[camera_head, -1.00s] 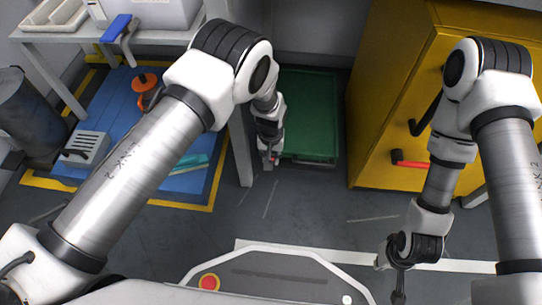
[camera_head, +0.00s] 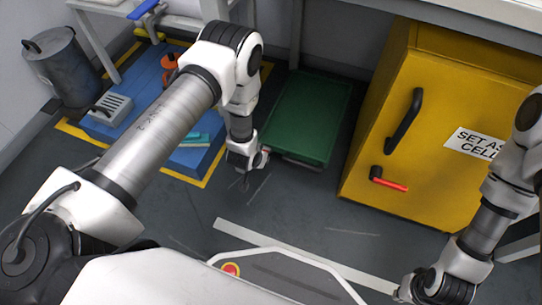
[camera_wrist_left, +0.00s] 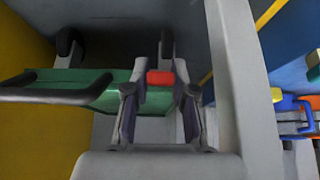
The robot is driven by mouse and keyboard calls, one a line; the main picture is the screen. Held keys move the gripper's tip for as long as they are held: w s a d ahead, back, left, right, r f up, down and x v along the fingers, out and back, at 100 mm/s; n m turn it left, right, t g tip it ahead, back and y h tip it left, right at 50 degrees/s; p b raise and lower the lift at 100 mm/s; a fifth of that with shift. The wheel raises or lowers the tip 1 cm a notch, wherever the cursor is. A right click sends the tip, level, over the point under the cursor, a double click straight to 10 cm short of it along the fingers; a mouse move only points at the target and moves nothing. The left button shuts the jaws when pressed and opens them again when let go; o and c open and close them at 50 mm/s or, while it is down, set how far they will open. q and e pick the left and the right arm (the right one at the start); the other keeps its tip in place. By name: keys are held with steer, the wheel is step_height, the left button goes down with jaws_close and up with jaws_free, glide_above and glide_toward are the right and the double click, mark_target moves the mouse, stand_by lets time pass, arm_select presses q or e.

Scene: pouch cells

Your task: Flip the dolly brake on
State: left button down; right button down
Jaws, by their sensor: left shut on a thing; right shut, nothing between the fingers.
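The dolly (camera_head: 308,115) is a low green platform on the floor, partly under the grey bench. In the left wrist view its green deck (camera_wrist_left: 60,82) shows with a dark handle bar and wheels. The red brake tab (camera_wrist_left: 160,78) sits at the dolly's edge, between my left gripper's fingertips (camera_wrist_left: 160,92). My left gripper (camera_head: 245,172) is low at the dolly's near left corner and shut on the tab; the exact contact is hard to see. My right gripper (camera_head: 405,292) is shut and empty at the bottom edge of the head view, partly cut off.
A yellow cabinet (camera_head: 440,120) with a black handle and a red lever (camera_head: 390,184) stands right of the dolly. A blue platform (camera_head: 160,75) with loose items is on the left, with a grey bin (camera_head: 62,65) beyond. Open floor lies in front of the dolly.

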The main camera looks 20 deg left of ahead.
arm_select(q)
steer(key=shift+s+f+t, duration=0.3)
steer(key=shift+f+t, duration=0.4)
steer(key=shift+t, duration=0.5)
steer(key=shift+f+t, duration=0.5)
steer(key=shift+t, duration=0.6)
steer(key=c, duration=1)
jaws_free()
steer(key=shift+o, duration=0.2)
steer(key=shift+s, duration=0.1)
steer(key=v, duration=1.1)
steer(key=shift+s+r, duration=0.15)
steer(key=shift+s, duration=0.25)
